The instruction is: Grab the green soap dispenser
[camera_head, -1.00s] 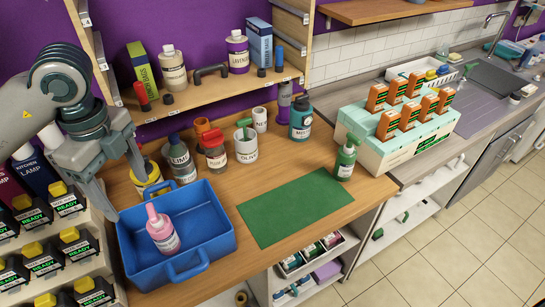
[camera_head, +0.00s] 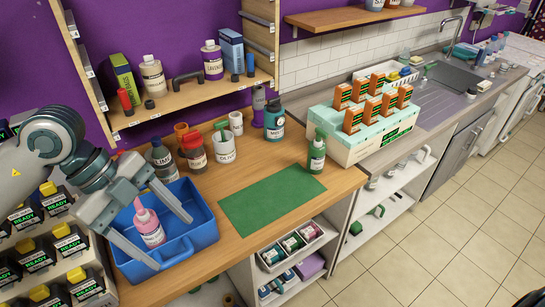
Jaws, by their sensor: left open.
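The green soap dispenser (camera_head: 317,154) stands upright on the wooden counter at the right edge of the green mat (camera_head: 272,199). Its pump head is at the top and it has a pale label. My left gripper (camera_head: 174,242) is open, its two fingers spread over the blue tray (camera_head: 205,232) at the left. A pink pump bottle (camera_head: 148,225) in the tray shows between the fingers; I cannot tell whether they touch it. The gripper is well to the left of the green dispenser, with the mat between them. My right gripper is not in view.
A mint box with orange packs (camera_head: 370,125) stands right of the dispenser. The mat is bare. A shelf (camera_head: 190,98) hangs above the counter.

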